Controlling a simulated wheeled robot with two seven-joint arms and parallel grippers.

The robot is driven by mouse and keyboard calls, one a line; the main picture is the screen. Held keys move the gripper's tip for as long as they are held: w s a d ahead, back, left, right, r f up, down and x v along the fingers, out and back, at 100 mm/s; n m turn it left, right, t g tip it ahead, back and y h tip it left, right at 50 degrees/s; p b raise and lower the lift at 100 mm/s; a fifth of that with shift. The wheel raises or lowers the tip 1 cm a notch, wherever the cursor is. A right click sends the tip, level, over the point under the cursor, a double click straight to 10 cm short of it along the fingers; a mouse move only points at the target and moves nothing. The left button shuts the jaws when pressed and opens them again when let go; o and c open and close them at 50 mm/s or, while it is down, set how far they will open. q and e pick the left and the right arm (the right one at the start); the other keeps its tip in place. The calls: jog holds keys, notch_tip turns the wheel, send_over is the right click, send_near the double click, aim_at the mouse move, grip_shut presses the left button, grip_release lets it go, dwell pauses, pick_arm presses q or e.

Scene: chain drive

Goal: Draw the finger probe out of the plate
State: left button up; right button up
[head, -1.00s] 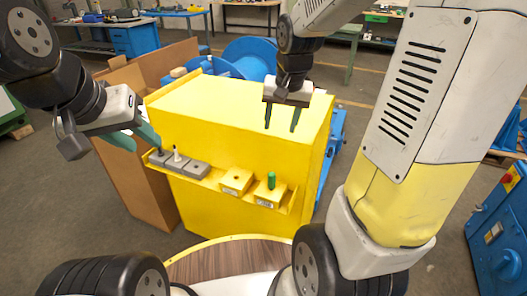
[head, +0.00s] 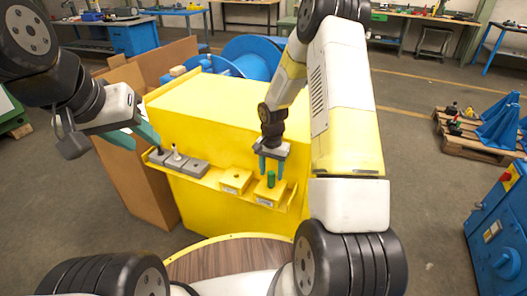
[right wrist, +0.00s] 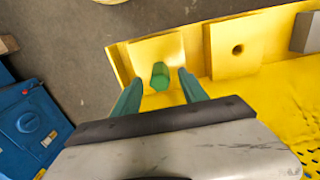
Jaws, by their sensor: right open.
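The green upright peg, which I take for the finger probe (head: 271,179), stands in a yellow plate (head: 264,197) at the right end of the yellow ledge. My right gripper (head: 271,170) is open and points down, its fingertips on either side of the peg's top. In the right wrist view the peg (right wrist: 159,76) shows between the two spread green fingers (right wrist: 160,88), with a gap on each side. My left gripper (head: 146,142) is at the left end of the ledge; its two fingers look apart and hold nothing that I can see.
A second yellow block (head: 235,181) with a hole sits left of the plate. Grey blocks (head: 195,169) line the ledge further left, one with a white-tipped pin (head: 177,153). The large yellow cabinet (head: 215,110) stands behind. A cardboard box (head: 130,180) is at left.

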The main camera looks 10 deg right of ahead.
aim_at(271, 179)
jog(key=shift+f, duration=2.05)
jog(key=shift+c, duration=0.4)
grip_shut()
